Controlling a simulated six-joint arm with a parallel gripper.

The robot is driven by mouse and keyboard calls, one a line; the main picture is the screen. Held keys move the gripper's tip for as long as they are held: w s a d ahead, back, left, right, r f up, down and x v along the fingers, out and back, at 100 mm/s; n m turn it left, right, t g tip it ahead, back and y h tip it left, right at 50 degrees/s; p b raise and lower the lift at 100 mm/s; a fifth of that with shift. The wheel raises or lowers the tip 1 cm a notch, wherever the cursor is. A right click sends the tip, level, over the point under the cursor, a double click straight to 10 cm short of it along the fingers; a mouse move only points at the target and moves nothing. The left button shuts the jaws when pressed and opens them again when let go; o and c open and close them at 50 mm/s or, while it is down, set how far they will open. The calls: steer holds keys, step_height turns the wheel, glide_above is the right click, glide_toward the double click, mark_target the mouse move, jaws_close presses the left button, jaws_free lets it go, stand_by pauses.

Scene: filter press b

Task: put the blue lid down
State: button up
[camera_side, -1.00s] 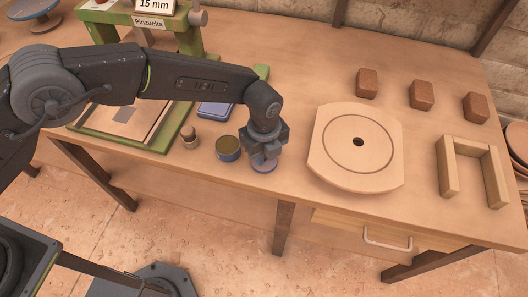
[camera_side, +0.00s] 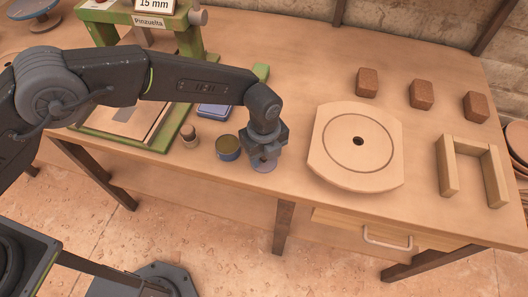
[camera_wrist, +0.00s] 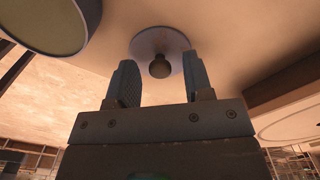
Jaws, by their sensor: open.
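The blue lid (camera_side: 263,168) lies flat on the table near its front edge, right of the open jar. In the wrist view the lid (camera_wrist: 160,40) shows as a pale bluish disc with a dark round knob (camera_wrist: 160,67). My gripper (camera_side: 264,155) is directly above the lid. In the wrist view the fingers of my gripper (camera_wrist: 161,70) are apart, one on each side of the knob, with gaps showing. The blue jar (camera_side: 228,148) stands uncovered just left of my gripper, and its rim is at the top left of the wrist view (camera_wrist: 45,20).
A small brown-capped bottle (camera_side: 190,136) stands left of the jar. A blue box (camera_side: 214,110) lies behind. A round-marked wooden board (camera_side: 335,170) is to the right, with a wooden frame (camera_side: 448,167) and several brown blocks (camera_side: 421,95) beyond. Table space between lid and board is clear.

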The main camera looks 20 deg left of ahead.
step_height(320, 180, up, 12)
stand_by(0.4)
steer(key=s+a+r+n+t+h, duration=0.1)
steer(key=s+a+r+n, duration=0.1)
steer(key=a+r+n, duration=0.6)
steer(key=s+a+r+n+t, duration=0.25)
steer(key=a+r+n, duration=0.25)
steer(key=a+r, duration=0.6)
steer(key=s+a+f+n+t+y, duration=0.1)
steer(key=s+a+f+n+t, duration=0.1)
steer(key=s+a+n, duration=1.2)
steer(key=s+a, duration=0.1)
steer(key=s, duration=0.2)
steer(key=shift+f, duration=0.15)
